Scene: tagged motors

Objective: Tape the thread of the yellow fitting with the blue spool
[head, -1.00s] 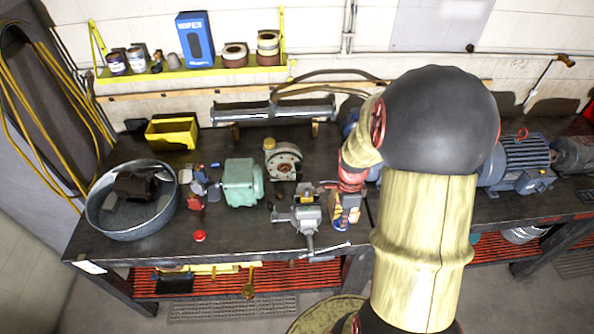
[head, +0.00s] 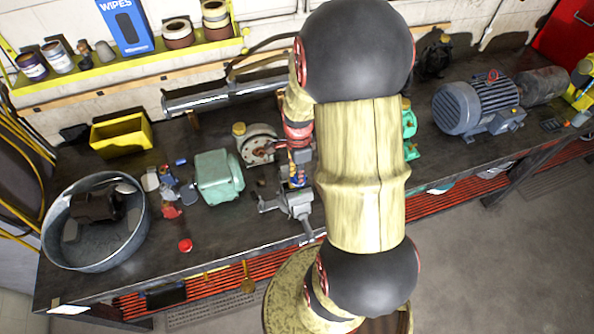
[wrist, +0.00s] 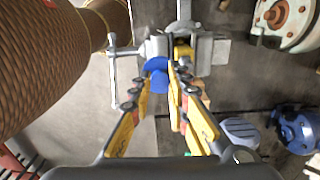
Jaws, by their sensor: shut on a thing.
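The blue spool (wrist: 157,70) is between the tips of my gripper (wrist: 161,78) in the wrist view. My gripper is shut on it. The yellow fitting (wrist: 183,51) sits at the jaws of the grey vise (wrist: 208,50), just beyond and right of the spool. The spool looks close to the fitting; I cannot tell whether they touch. The thread is not clearly visible. In the head view my gripper (head: 297,172) is over the vise (head: 289,203), and the fitting is hidden or too small to make out.
A green housing (head: 218,176) and a round flanged motor part (head: 257,146) stand left of the vise. A metal basin (head: 57,240) holds a dark part. A red button-like piece (head: 185,245) lies near the front edge. A blue motor (head: 478,103) stands to the right.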

